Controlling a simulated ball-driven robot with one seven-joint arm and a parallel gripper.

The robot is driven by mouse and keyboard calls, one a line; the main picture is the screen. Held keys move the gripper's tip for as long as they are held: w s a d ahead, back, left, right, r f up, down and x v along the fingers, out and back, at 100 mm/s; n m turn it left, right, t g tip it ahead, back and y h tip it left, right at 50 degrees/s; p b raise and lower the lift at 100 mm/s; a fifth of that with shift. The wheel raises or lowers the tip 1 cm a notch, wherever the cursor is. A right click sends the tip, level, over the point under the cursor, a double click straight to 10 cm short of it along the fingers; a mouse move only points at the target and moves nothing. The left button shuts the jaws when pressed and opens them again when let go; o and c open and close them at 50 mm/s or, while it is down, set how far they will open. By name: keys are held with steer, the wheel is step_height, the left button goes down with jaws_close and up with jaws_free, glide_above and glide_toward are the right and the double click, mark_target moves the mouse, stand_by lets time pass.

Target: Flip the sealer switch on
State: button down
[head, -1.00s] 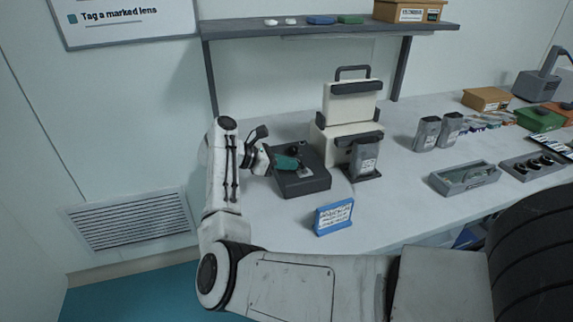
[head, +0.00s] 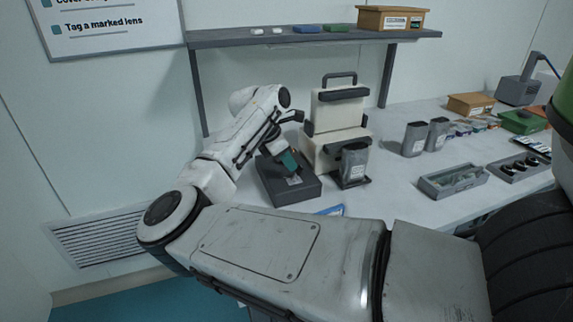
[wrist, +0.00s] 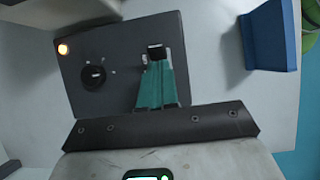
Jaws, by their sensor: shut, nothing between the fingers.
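The dark grey control box (head: 292,190) sits on the table left of the cream sealer (head: 338,110). In the head view my gripper (head: 290,166) hangs low over the box and hides the switch.
A grey container (head: 354,165) stands at the sealer's front. A blue sign (head: 333,210), partly hidden by my arm, stands before the box; a blue block shows in the wrist view (wrist: 268,35). Two grey cups (head: 415,138) and a grey tray (head: 455,181) are to the right.

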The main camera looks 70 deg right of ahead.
steer(key=shift+r, duration=0.15)
steer(key=shift+r, duration=0.7)
